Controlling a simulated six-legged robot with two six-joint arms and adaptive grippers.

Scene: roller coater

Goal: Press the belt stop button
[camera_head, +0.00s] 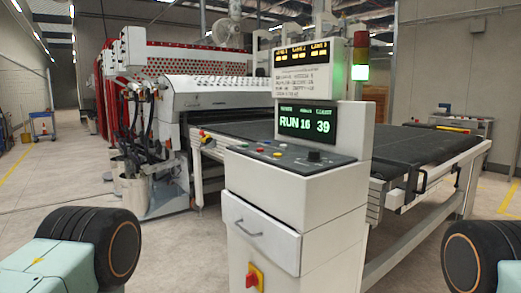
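A white control console (262,205) stands in the middle of the head view. The labels are too small to read, so I cannot tell which is the belt stop button. A display (306,126) above the panel reads "RUN 16 39". Only parts of my two arms show, at the lower left and lower right corners, apart from the console. Neither gripper is in view.
A dark conveyor belt (420,147) runs behind the console, with the coating machine (215,95) at its left. A red and yellow switch (254,276) is on the console's lower front, below a drawer handle (248,229). The floor left of the console is clear.

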